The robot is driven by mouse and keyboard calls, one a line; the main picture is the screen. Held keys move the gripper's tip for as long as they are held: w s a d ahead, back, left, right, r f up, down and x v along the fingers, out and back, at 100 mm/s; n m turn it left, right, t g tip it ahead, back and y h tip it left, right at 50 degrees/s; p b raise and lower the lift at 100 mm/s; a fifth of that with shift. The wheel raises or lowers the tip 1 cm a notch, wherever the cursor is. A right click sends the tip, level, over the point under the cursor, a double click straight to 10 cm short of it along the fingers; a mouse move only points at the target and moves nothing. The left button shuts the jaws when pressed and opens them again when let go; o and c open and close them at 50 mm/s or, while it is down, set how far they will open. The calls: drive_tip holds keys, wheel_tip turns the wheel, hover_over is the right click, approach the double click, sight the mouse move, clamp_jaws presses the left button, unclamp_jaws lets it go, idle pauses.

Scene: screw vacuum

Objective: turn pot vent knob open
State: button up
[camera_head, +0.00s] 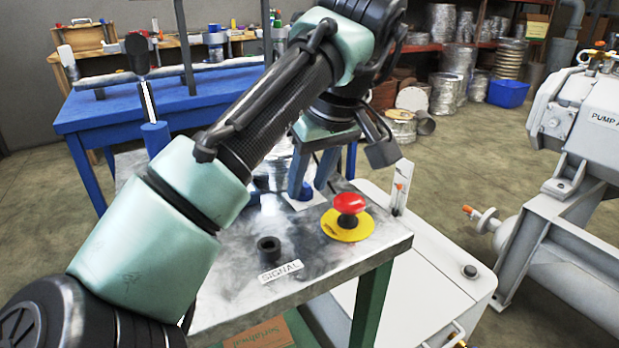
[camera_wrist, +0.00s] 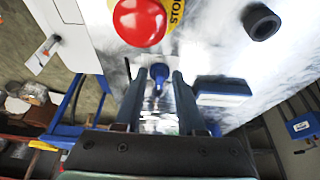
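A small blue knob (camera_wrist: 159,72) shows between my fingertips in the wrist view; I take it to be the pot vent knob. In the head view, blue at the table (camera_head: 303,194) lies under my fingers, on a white patch. My gripper (camera_head: 313,183) points down over the metal-topped table (camera_head: 340,265). In the wrist view my gripper (camera_wrist: 159,76) has its two fingers apart, one on each side of the knob, with gaps seen beside it. Whether the fingertips are level with the knob or above it, I cannot tell. No pot is clearly visible; my arm hides part of the tabletop.
A red mushroom button (camera_head: 349,203) on a yellow disc stands close to the right of my gripper. A black knob (camera_head: 268,246) labelled SIGNAL stands nearer the front. A white cabinet (camera_head: 430,275) and a pump (camera_head: 580,150) are to the right. A blue table (camera_head: 110,115) is behind.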

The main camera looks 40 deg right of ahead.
clamp_jaws()
